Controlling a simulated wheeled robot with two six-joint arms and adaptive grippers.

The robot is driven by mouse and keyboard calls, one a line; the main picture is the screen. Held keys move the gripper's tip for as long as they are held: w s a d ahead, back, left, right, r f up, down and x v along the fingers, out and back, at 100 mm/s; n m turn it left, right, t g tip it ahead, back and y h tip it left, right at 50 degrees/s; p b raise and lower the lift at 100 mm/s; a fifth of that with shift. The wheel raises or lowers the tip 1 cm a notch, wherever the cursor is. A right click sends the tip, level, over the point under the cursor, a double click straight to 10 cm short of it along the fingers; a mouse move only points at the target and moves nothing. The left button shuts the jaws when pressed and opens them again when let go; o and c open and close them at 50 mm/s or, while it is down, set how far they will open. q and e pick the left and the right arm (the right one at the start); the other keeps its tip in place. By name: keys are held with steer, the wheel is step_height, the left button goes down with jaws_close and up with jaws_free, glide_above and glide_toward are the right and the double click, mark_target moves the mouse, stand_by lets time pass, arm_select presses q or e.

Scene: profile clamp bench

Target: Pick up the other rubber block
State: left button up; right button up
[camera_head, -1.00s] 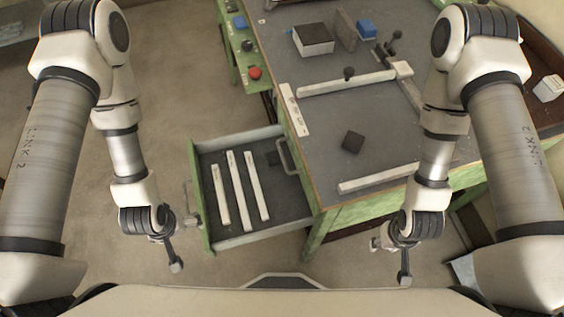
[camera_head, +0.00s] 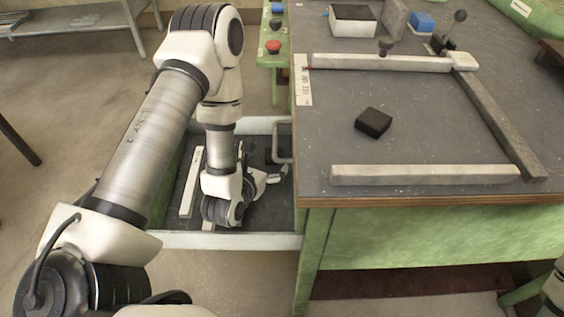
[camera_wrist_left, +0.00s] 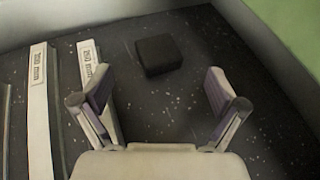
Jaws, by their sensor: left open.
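A black rubber block (camera_wrist_left: 158,55) lies on the dark drawer floor in the left wrist view, near the drawer's wall. My left gripper (camera_wrist_left: 159,88) is open and empty, and the block is ahead of it, between the lines of its fingers and apart from them. In the head view my left gripper (camera_head: 268,180) is low over the open drawer, and I cannot make out the drawer block clearly there. A second black block (camera_head: 373,122) lies on the bench top, inside the clamp bars. My right gripper is out of view.
Pale strips marked in mm (camera_wrist_left: 40,110) lie left of the gripper in the drawer (camera_head: 230,241). The bench (camera_head: 420,115) rises right of the drawer. Pale bars (camera_head: 425,174) and a white box (camera_head: 353,24) are on it.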

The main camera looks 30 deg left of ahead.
mark_target(271, 157)
arm_select(q)
steer(key=x, duration=0.5)
steer(key=c, duration=1.3)
